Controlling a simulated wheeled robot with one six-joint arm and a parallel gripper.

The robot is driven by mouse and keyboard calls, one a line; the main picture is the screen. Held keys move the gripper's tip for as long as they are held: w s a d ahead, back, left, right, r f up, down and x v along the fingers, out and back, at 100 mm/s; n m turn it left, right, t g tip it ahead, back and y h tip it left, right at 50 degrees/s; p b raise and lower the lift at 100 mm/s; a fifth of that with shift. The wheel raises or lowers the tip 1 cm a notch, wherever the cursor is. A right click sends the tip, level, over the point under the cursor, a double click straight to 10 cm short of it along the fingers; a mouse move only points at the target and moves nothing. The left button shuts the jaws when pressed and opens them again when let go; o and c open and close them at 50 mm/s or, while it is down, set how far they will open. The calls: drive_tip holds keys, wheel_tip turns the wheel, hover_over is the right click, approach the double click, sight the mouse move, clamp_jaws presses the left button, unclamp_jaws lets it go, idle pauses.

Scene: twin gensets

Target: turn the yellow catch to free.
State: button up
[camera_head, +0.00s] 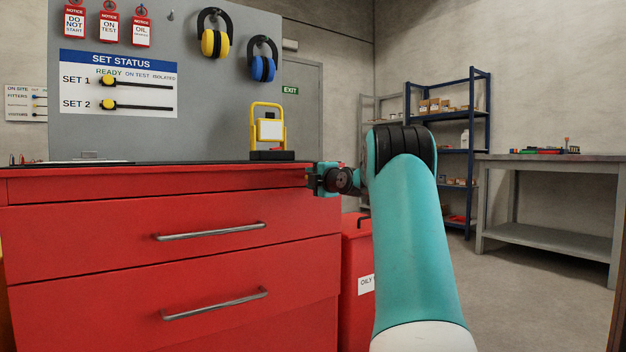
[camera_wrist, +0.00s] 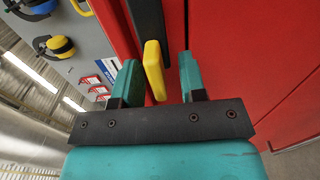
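The yellow catch (camera_wrist: 154,68) shows in the wrist view as a short flat bar at the end of a black strip (camera_wrist: 148,20) on the red cabinet. My gripper (camera_wrist: 158,82) is open, with its two teal fingers on either side of the catch. A gap shows on both sides, so neither finger seems to touch it. In the head view my gripper (camera_head: 327,179) is at the top right corner of the red cabinet (camera_head: 110,235). I cannot make out the catch there.
A yellow work lamp (camera_head: 268,128) stands on the cabinet top near that corner. A grey board (camera_head: 215,110) with ear defenders and red tags rises behind. A red oily-waste bin (camera_head: 357,255) stands beside the cabinet. Open floor lies to the right, before a workbench (camera_head: 550,158).

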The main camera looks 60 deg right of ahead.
drive_tip(key=shift+s, duration=0.1)
drive_tip(key=shift+s+a+r, duration=0.1)
drive_tip(key=shift+s, duration=0.25)
drive_tip(key=p+v, duration=0.1)
drive_tip(key=v, duration=1.5)
drive_tip(key=shift+s, duration=0.25)
drive_tip(key=shift+a, duration=0.15)
